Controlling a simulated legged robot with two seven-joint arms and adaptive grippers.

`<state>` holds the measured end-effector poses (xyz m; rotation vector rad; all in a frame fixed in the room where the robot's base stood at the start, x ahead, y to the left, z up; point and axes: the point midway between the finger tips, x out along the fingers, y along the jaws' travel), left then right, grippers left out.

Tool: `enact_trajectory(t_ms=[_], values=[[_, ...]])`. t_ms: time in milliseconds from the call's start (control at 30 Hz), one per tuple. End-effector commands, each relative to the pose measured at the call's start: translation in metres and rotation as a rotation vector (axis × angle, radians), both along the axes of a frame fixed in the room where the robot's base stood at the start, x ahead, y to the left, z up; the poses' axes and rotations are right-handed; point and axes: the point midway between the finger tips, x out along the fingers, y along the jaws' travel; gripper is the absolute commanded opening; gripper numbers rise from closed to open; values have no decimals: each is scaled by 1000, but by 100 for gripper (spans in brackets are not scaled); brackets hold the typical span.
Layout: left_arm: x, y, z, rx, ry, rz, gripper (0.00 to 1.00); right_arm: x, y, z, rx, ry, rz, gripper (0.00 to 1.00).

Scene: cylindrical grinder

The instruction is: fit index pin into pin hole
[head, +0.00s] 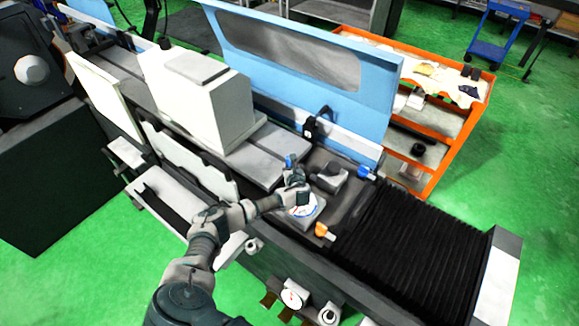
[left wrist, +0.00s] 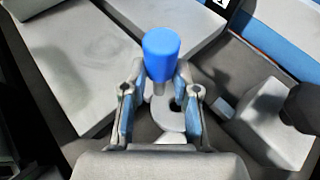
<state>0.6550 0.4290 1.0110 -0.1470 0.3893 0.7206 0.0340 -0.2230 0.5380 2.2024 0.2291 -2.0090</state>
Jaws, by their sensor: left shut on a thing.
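The index pin has a blue head (left wrist: 161,54) and a grey shank (left wrist: 160,88). My left gripper (left wrist: 160,82) is shut on it, with a finger on each side. In the head view the blue pin head (head: 290,160) shows just beyond my left gripper (head: 295,178), over the machine table. Below the pin in the left wrist view is a grey plate with a round dark pin hole (left wrist: 177,104). The hole looks slightly right of the shank; I cannot tell whether the tip touches the plate. My right gripper is not in view.
A white dial (head: 303,209) lies by my gripper, with an orange knob (head: 321,230) nearby. A grey block (head: 330,177) and another blue knob (head: 365,173) stand to the right. A large white housing (head: 195,97) stands left; a blue guard (head: 300,60) runs behind.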

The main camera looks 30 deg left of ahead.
Motion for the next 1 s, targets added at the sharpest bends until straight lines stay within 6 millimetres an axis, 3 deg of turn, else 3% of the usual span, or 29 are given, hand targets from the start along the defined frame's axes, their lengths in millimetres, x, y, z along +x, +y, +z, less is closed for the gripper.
enact_trajectory(t_ms=[500, 1000], values=[[0, 2, 2, -4, -2, -2, 0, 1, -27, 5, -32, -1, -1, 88], [1, -11, 4, 2, -6, -8, 0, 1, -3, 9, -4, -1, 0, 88]])
